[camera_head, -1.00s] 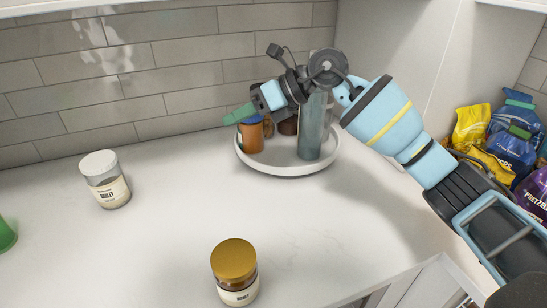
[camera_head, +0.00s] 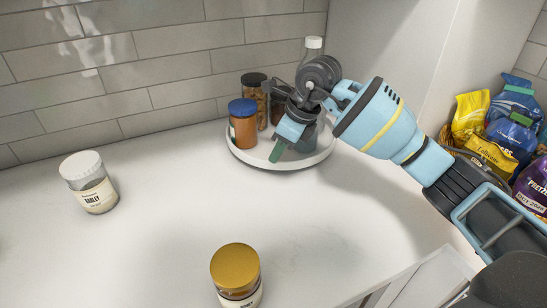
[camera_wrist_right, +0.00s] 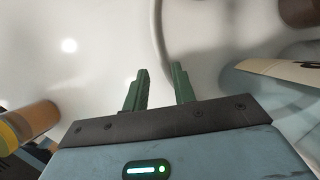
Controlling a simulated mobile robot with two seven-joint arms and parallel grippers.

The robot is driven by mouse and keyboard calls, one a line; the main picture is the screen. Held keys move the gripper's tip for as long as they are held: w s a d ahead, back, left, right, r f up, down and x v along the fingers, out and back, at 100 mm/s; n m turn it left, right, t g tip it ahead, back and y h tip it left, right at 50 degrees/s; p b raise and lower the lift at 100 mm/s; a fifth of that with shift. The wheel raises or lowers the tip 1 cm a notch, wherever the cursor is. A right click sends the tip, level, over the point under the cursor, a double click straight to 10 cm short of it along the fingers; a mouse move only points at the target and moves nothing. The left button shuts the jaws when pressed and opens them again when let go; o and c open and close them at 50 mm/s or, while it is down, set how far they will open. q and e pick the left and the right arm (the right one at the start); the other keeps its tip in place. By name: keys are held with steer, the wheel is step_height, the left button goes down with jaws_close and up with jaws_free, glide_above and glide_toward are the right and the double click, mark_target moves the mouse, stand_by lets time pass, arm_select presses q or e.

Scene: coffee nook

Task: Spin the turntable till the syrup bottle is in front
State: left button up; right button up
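The white round turntable (camera_head: 318,158) stands against the back wall and carries several containers. A tall grey-blue bottle with a white cap (camera_head: 314,43), likely the syrup bottle, is on its right side, mostly hidden behind my right gripper. A grey-blue body with a cream label (camera_wrist_right: 285,70) shows at the right of the wrist view. My right gripper (camera_head: 277,153) points down over the turntable's front part. In the wrist view its green fingers (camera_wrist_right: 160,78) are apart, with a curved edge, likely the rim, running between them. Contact is unclear. My left gripper is not in view.
An orange jar with a blue lid (camera_head: 243,125) and a dark-lidded jar (camera_head: 254,100) stand on the turntable's left. A barley jar (camera_head: 90,182) and a gold-lidded jar (camera_head: 236,270) stand on the counter. Snack bags (camera_head: 500,130) are at right. The middle counter is clear.

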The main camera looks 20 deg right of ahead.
steer(key=shift+x, duration=1.85)
steer(key=shift+c, duration=0.5)
jaws_close()
steer(key=shift+w, duration=0.1)
